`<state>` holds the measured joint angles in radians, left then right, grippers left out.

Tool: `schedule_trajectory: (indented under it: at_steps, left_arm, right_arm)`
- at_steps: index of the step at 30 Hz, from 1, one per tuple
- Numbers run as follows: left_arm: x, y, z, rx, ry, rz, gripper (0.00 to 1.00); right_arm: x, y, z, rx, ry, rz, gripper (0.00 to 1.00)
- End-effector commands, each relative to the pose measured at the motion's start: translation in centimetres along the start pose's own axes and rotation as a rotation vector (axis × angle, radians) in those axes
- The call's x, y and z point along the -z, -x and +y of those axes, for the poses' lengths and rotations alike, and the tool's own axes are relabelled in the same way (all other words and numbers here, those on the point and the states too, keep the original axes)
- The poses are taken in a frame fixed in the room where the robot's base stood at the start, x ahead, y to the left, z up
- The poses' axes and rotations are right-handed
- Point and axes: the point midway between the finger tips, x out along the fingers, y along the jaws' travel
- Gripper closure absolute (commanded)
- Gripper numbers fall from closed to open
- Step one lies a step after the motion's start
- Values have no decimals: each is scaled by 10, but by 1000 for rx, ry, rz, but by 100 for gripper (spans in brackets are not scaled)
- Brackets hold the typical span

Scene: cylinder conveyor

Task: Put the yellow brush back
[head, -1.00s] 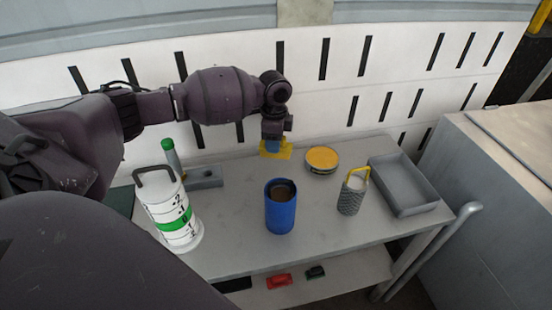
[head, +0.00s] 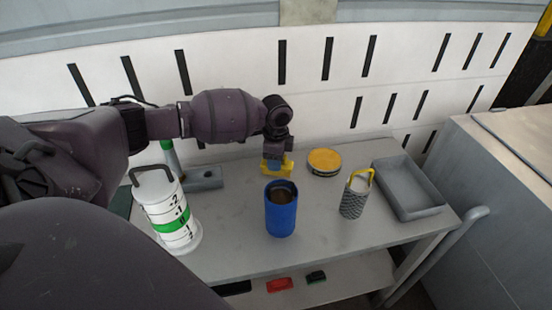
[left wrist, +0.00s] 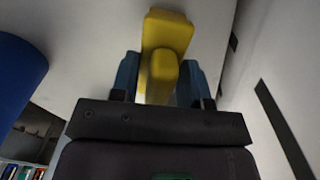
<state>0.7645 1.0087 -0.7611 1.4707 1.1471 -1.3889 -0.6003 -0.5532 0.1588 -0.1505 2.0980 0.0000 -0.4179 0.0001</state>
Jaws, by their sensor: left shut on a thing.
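My left gripper (head: 275,164) has blue fingers and is shut on the yellow brush (head: 286,171), at the back of the table behind the blue cup. In the left wrist view, the yellow brush (left wrist: 167,32) sits between the two blue fingers, its block end beyond the tips. I cannot tell whether it touches the table. A grey block with a round hole (head: 206,178) lies to the left of my gripper. A green-topped tool (head: 170,156) stands at that block's left end, partly hidden by my arm. My right gripper is not in view.
A blue cup (head: 281,214) with dark contents stands in front of my gripper. A white marked canister (head: 168,212) is at left. A yellow-topped round tin (head: 324,162), a grater with a yellow handle (head: 353,198) and a grey tray (head: 432,204) are at right. A slotted white wall runs behind.

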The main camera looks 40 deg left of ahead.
Motion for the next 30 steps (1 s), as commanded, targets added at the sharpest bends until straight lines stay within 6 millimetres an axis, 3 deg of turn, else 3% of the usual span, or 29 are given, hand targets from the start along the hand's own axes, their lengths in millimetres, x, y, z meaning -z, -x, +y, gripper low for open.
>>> schedule_trajectory:
  at_steps: [1,6,17,30]
  left_arm:
    - [0,-2,0,-1,0,0,56]
    - [0,-1,0,-1,0,0,33]
    - [0,5,0,1,0,1,33]
    - [0,83,-1,6,0,3,33]
  right_arm:
    - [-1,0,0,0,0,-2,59]
    - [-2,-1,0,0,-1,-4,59]
    - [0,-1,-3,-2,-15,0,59]
    - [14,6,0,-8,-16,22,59]
